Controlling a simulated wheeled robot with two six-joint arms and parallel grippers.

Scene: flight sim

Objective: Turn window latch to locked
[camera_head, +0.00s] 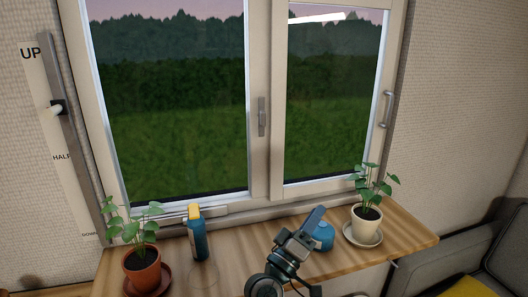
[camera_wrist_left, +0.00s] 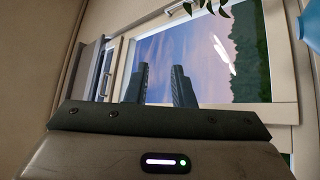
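The window latch (camera_head: 262,117) is a small grey handle on the middle post between the two window panes in the head view. It stands upright, roughly along the post. My left gripper (camera_head: 314,217) is low in front of the window, above the wooden shelf, below and to the right of the latch and well apart from it. In the left wrist view, the two dark fingers of my left gripper (camera_wrist_left: 162,86) stand apart with nothing between them. I cannot make out the latch in that view. My right gripper is not in view.
The shelf (camera_head: 225,249) carries a terracotta-potted plant (camera_head: 141,267), a blue bottle with a yellow top (camera_head: 197,234), a blue round object (camera_head: 324,235) beside my gripper, and a white-potted plant (camera_head: 365,224). A grab handle (camera_head: 387,110) is on the window's right frame.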

